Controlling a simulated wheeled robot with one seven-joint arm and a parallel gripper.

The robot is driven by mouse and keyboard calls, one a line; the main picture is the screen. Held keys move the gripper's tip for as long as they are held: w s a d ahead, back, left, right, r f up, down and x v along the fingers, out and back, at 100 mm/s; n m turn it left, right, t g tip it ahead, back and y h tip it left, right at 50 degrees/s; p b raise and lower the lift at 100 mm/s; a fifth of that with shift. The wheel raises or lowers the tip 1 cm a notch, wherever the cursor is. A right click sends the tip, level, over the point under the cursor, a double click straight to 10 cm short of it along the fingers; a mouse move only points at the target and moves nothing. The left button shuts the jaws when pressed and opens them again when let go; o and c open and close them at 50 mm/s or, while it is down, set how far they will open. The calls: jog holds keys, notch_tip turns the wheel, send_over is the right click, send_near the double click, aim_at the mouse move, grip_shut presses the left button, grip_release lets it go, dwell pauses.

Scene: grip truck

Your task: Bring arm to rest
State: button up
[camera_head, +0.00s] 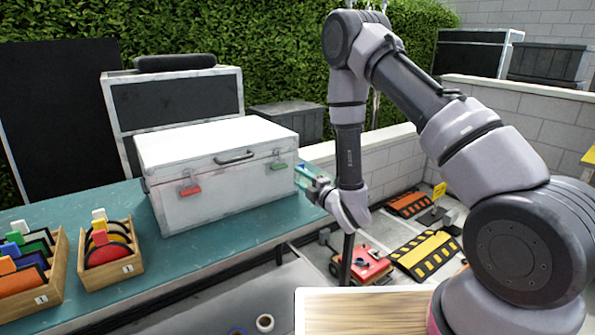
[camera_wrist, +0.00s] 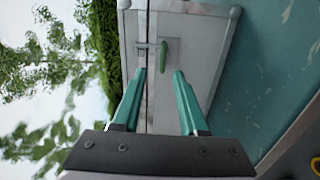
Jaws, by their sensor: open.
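My arm reaches over from the right in the head view, bent at the elbow, with its forearm hanging down. My gripper (camera_head: 302,176) has teal fingers and is close to the right end of the white case (camera_head: 225,205). In the wrist view my gripper (camera_wrist: 159,73) is open, with nothing between its fingers. The green latch (camera_wrist: 164,56) of the case shows just beyond the fingertips, apparently apart from them. The case lid is closed. A red latch (camera_head: 190,190) sits on its front left.
The case stands on a teal bench (camera_head: 150,240). Wooden racks (camera_head: 110,268) of coloured discs and plates stand at the left. A wooden top (camera_head: 360,312) is in front. Right of the bench are a red wheeled item (camera_head: 366,265) and a yellow-black ramp (camera_head: 425,255).

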jog(key=w+d+r+m+h, duration=0.55)
jog(key=d+r+m, duration=0.3)
jog(key=r, duration=0.35)
jog(key=s+d+r+m+g+h, duration=0.2)
jog(key=d+r+m, duration=0.6)
jog(key=r, duration=0.2)
jog(key=s+d+r+m+g, duration=0.2)
jog(key=s+r+m, duration=0.1)
jog(key=s, duration=0.7)
jog(key=s+d+r+m+g, duration=0.2)
jog(key=s+r+m, duration=0.1)
jog(key=s, duration=0.7)
jog(key=s+d+r+m+g, duration=0.1)
jog(key=s+r+m, duration=0.3)
jog(key=s, duration=0.6)
jog(key=shift+s+d+m+g, duration=0.25)
jog(key=shift+d+m+g, duration=0.15)
jog(key=shift+d+m, duration=0.35)
jog(key=shift+a+r, duration=0.1)
